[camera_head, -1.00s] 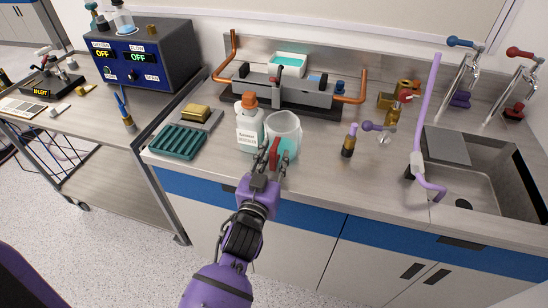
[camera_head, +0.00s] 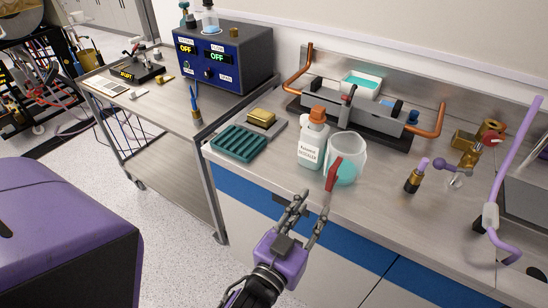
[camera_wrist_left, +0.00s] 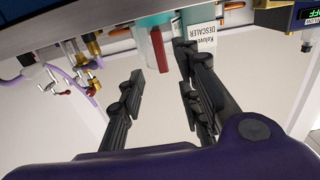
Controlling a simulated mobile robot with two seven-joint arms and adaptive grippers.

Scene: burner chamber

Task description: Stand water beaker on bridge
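The water beaker (camera_head: 351,157) is a clear jug with teal liquid and a red handle, upright on the counter. It also shows in the left wrist view (camera_wrist_left: 142,42). My left gripper (camera_head: 311,205) is open and empty, in front of and below the beaker's handle, apart from it. Its spread fingers (camera_wrist_left: 160,75) show in the left wrist view. A grey metal assembly (camera_head: 345,97) with copper pipes stands behind the beaker; I cannot tell for sure that it is the bridge. My right gripper is out of view.
A white descaler bottle (camera_head: 312,147) with an orange cap stands close left of the beaker. A green ribbed tray (camera_head: 240,146) and a yellow sponge (camera_head: 261,117) lie further left. A small dark bottle (camera_head: 413,180) stands to the right.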

